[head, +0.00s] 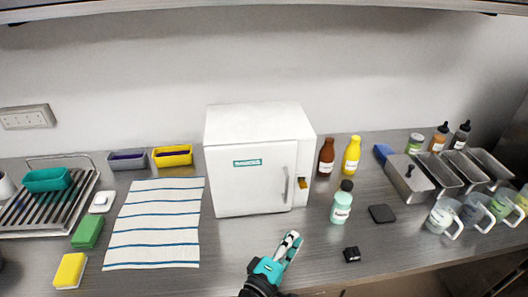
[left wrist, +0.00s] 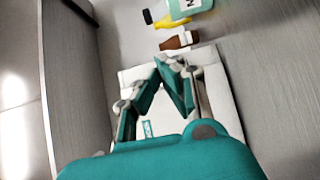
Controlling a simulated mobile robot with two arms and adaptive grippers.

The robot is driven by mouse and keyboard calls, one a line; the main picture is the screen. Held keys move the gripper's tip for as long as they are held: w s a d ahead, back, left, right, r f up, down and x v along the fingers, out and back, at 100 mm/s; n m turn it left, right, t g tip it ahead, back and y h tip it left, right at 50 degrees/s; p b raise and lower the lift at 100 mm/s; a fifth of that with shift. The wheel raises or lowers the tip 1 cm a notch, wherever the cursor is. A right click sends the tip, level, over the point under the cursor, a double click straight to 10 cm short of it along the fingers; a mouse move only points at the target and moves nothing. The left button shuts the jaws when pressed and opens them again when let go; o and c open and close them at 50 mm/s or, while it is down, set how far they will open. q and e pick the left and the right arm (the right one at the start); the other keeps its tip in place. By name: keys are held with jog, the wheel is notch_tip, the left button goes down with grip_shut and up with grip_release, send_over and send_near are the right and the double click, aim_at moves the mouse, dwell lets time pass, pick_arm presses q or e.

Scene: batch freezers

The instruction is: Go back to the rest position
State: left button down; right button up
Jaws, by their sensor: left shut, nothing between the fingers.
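My left gripper (head: 290,239) is at the front edge of the counter in the head view, in front of the white freezer (head: 250,185). It is shut and empty, with its teal fingers together. In the left wrist view the gripper (left wrist: 168,66) points toward the freezer (left wrist: 215,95), whose white front and teal label show behind the fingers. The fingers are apart from the freezer. The freezer door looks closed. My right gripper is in neither view.
A mint bottle (head: 341,205), a brown bottle (head: 326,157) and a yellow bottle (head: 352,155) stand right of the freezer. Metal trays (head: 410,180) and clear jugs (head: 443,214) fill the right end. A striped towel (head: 155,225) lies left.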

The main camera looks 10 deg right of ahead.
pick_arm(q)
jog(key=s+a+f+m+g+y, duration=0.35)
jog(key=s+a, duration=0.35)
jog(key=a, duration=0.4)
jog(key=s+a+f+m+g+y, duration=0.2)
jog(key=s+a+m+g+y, duration=0.15)
jog(key=s+a, duration=0.55)
jog(key=s+a+f+m+g+y, duration=0.25)
jog(key=s+a+m+y, duration=0.3)
jog(key=a, duration=0.85)
notch_tip(320, 180, down, 28)
jog(key=d+g+b, duration=0.1)
jog(key=g+b, duration=0.1)
jog(key=b, duration=0.2)
jog(key=s+a+f+g+b, duration=0.1)
jog(key=s+a+f+b, duration=0.2)
jog(key=s+f, duration=1.5)
notch_tip(320, 180, down, 3)
jog(key=shift+f+h, duration=0.15)
jog(key=shift+h, duration=0.2)
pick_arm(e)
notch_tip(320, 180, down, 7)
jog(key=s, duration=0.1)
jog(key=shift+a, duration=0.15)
